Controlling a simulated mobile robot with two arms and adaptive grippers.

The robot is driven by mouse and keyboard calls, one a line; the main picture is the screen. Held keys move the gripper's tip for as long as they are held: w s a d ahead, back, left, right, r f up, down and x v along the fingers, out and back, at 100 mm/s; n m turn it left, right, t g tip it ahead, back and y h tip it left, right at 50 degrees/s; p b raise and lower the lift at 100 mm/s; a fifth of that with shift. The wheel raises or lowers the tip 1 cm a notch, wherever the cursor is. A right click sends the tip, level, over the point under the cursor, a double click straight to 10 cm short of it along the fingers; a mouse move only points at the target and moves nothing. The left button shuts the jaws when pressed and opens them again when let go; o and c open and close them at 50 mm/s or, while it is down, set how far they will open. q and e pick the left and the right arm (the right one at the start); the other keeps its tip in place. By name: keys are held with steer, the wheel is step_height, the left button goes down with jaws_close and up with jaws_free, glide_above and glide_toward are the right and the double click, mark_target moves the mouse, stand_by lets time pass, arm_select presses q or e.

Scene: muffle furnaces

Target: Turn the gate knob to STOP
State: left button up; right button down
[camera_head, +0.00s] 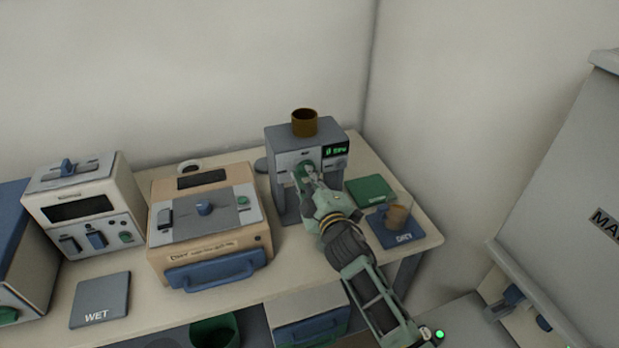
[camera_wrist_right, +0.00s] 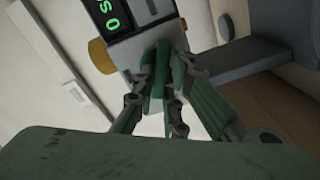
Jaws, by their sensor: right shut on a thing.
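The grey machine (camera_head: 287,145) with a brown cup-shaped hopper (camera_head: 304,122) on top stands at the back right of the bench. Its front has a small green-lit display (camera_head: 336,149) and a green knob (camera_head: 303,170). My right gripper (camera_head: 311,180) is at that front panel, shut on the green knob. In the right wrist view the fingers (camera_wrist_right: 167,95) close around a green part on the panel, just below the display (camera_wrist_right: 108,14). The fingers hide much of the knob, so its pointer and labels cannot be read. My left gripper is not in view.
A brown cup (camera_head: 397,216) stands on the blue DRY mat (camera_head: 412,225), right of my arm, near a green pad (camera_head: 370,190). A beige furnace (camera_head: 165,250) with a blue handle stands to the left. The WET mat (camera_head: 101,296) lies empty at the front left.

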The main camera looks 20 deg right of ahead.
steer(key=n, duration=0.5)
steer(key=shift+a+f+n, duration=0.1)
steer(key=shift+f+n, duration=0.1)
steer(key=shift+n, duration=0.1)
stand_by(0.5)
steer(key=c, duration=1.8)
jaws_free()
steer(key=s, duration=1.2)
steer(key=shift+d, duration=0.25)
